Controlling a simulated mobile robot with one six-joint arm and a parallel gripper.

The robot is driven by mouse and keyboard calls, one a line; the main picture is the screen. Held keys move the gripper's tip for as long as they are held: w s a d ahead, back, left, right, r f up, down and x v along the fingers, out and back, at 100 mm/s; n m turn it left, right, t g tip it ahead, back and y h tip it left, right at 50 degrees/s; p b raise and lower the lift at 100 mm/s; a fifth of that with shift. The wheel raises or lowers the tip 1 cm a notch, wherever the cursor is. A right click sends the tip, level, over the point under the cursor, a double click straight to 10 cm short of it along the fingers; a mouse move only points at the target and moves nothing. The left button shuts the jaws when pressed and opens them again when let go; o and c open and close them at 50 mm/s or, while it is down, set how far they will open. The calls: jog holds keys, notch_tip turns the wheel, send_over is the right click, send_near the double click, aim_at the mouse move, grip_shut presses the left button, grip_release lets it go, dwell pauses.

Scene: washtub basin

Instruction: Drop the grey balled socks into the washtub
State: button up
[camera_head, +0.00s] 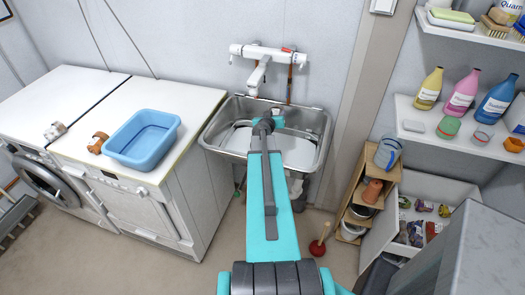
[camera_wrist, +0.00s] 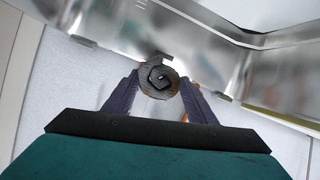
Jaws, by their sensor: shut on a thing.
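The grey balled socks (camera_wrist: 157,80) show in the wrist view as a round bundle with a dark spiral. My gripper (camera_wrist: 160,88) is shut on them, one purple-grey finger on each side. In the head view my teal arm reaches over the metal washtub basin (camera_head: 226,115) under the wall tap; the arm hides the socks and most of the gripper there. In the wrist view the basin's shiny metal (camera_wrist: 215,60) lies behind and above the socks. I cannot tell the height of the socks over it.
A white tap (camera_head: 257,75) hangs above the basin. A blue plastic tub (camera_head: 143,138) sits on the white counter at left. Shelves with bottles (camera_head: 461,92) stand at right. A red plunger (camera_head: 318,246) is on the floor.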

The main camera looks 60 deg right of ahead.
jog(key=o, duration=1.1)
jog(key=shift+a, duration=0.15)
